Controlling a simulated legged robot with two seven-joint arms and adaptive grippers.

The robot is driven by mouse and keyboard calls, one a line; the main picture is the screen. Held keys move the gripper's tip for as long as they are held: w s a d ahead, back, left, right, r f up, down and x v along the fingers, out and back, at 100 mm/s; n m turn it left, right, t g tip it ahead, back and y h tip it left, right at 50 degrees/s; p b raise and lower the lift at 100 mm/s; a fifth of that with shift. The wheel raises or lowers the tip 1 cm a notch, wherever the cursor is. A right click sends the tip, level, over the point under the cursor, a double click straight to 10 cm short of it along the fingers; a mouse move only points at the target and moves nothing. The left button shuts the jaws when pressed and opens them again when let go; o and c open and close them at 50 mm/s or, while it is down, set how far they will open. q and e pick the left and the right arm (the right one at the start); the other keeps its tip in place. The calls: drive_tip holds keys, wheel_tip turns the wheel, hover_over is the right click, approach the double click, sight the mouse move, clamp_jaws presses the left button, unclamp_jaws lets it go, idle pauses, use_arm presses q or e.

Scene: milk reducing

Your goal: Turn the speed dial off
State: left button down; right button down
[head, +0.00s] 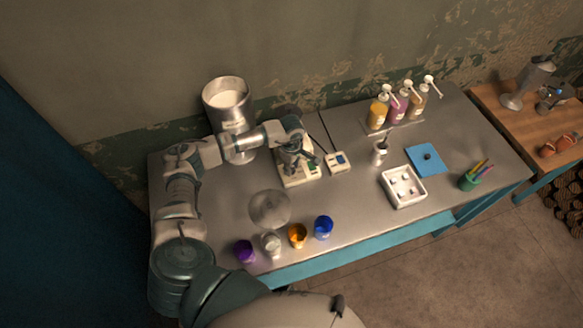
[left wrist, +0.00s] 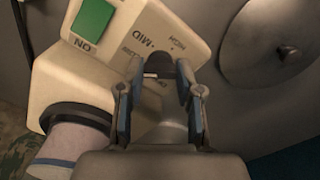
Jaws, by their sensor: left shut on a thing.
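A cream appliance base (head: 300,179) stands on the metal table, and my left gripper (head: 291,165) reaches down onto it. In the left wrist view, the cream panel (left wrist: 112,48) carries a green switch (left wrist: 92,20) marked ON and printed dial labels, of which MID and HIGH can be read. The speed dial (left wrist: 158,73) is mostly hidden between the fingers of my left gripper (left wrist: 160,66), which is shut on it. The dial's exact setting cannot be told. My right gripper is not in view.
A large metal pot (head: 228,103) stands behind my left arm. A white tray (head: 403,187) is further right.

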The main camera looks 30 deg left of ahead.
sight(292, 167)
use_arm(q)
drive_tip(key=n+b, duration=0.1)
drive_tip(key=n, duration=0.4)
drive_tip(key=shift+n, duration=0.3)
drive_tip(key=n, duration=0.3)
drive_tip(key=shift+w+n+b, duration=0.1)
drive_tip(key=shift+n+b, duration=0.2)
drive_tip(key=shift+n, duration=0.6)
drive_tip(key=shift+r+n, duration=0.1)
drive_tip(key=shift+n, duration=0.2)
drive_tip(key=c, duration=0.8)
unclamp_jaws()
drive_tip(key=shift+o, duration=0.2)
wheel_tip(292, 167, up, 12)
